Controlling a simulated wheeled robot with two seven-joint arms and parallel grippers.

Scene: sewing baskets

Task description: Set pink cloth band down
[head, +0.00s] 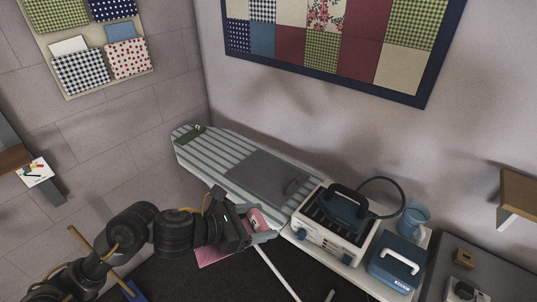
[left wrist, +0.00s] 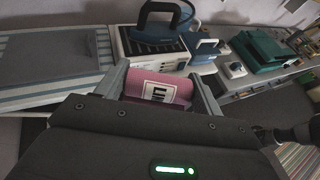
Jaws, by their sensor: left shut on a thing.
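The pink cloth band (head: 257,219) is between the fingers of my left gripper (head: 264,229), which is shut on it. In the left wrist view the band (left wrist: 150,83) shows as a pink roll with a white label, between the two grey fingers. The gripper is at the near edge of the striped ironing board (head: 220,154), left of the steam iron station. Another pink patch (head: 213,255) shows below the gripper; I cannot tell whether it belongs to the band.
A dark grey pad (head: 250,176) lies on the board. The white and blue iron station (head: 331,228) stands just right of the gripper, with a blue case (head: 392,266) and a blue cup (head: 414,215) beyond it. The board's far left end looks mostly clear.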

